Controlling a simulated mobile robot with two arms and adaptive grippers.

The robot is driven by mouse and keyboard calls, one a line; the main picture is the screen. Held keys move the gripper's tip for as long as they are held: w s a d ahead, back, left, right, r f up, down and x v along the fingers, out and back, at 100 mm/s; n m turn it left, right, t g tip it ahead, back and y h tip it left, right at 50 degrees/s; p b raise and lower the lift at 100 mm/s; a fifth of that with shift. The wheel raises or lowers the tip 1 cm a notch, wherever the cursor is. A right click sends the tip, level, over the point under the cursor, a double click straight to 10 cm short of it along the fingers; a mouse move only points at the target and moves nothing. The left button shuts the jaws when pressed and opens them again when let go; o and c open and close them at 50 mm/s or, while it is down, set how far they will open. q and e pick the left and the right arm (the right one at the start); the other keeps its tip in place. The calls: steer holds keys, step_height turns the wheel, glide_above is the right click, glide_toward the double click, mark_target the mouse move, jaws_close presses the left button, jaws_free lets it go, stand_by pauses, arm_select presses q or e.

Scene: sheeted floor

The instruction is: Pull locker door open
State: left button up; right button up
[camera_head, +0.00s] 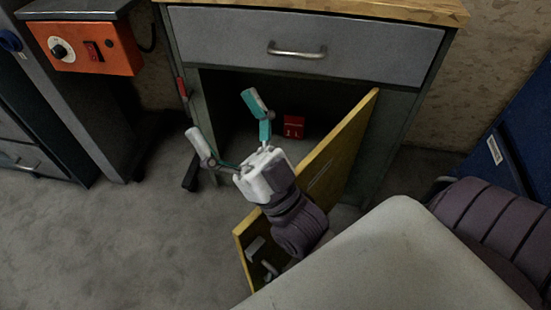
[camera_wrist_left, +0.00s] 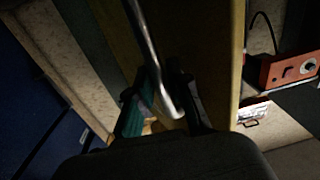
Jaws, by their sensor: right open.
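The locker door (camera_head: 325,158) is a yellow-edged panel standing partly open, angled from the cabinet's right side toward me. Its face and edge also fill much of the left wrist view (camera_wrist_left: 215,60). A metal bar handle (camera_wrist_left: 150,45) reaches down between the fingers of my left gripper (camera_wrist_left: 162,112). Whether those fingers press on it is too dark to tell. My left gripper cannot be made out in the head view. My right gripper (camera_head: 230,130), fingers spread and empty, is over the door's inner side, in front of the cabinet opening.
The grey cabinet has a closed drawer (camera_head: 300,48) above the opening. A red box (camera_head: 293,127) stands inside. An orange control box (camera_head: 85,48) is at the upper left, a blue cabinet (camera_head: 515,150) at the right. The floor at the left is clear.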

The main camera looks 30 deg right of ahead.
arm_select(q)
steer(key=shift+o, duration=1.2)
steer(key=v, duration=1.2)
